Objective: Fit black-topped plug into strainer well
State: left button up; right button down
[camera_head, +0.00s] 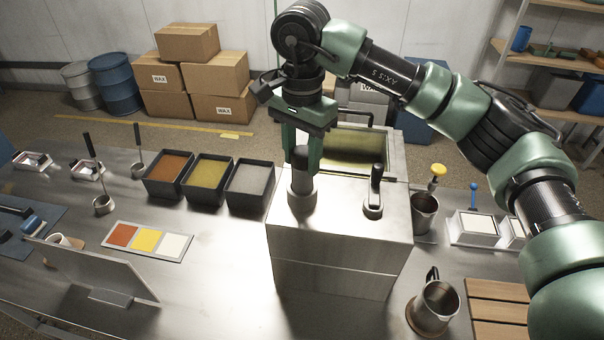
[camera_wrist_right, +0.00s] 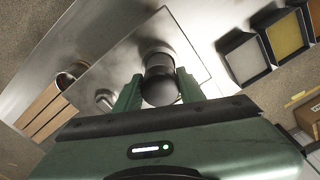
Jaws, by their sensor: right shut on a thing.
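My right gripper (camera_head: 302,152) points down over the left part of the steel box's top. It is shut on the black-topped plug (camera_head: 302,182), a dark upright cylinder that also shows between the fingers in the right wrist view (camera_wrist_right: 160,84). The plug's lower end meets a round metal collar (camera_head: 302,203), which looks like the strainer well. I cannot tell how deep the plug sits in it. My left gripper is not in view.
On the same steel box (camera_head: 340,240), a black-handled fitting (camera_head: 373,207) stands to the right. An open tank (camera_head: 365,152) lies behind. A metal cup (camera_head: 425,213) and a jug (camera_head: 434,306) stand at right. Wax trays (camera_head: 208,205) are at left.

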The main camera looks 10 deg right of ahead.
aim_at(302, 170)
notch_tip(302, 170, down, 4)
jog(key=shift+r+b, duration=0.2)
jog(key=shift+b, duration=0.35)
jog(key=shift+w, duration=0.15)
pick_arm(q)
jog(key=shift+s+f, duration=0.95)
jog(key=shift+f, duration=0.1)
pick_arm(e)
jog(key=shift+f, duration=0.1)
jog(key=shift+f, duration=0.1)
jog(key=c, duration=0.9)
grip_release()
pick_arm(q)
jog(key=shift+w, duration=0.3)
pick_arm(e)
jog(key=shift+o, duration=0.2)
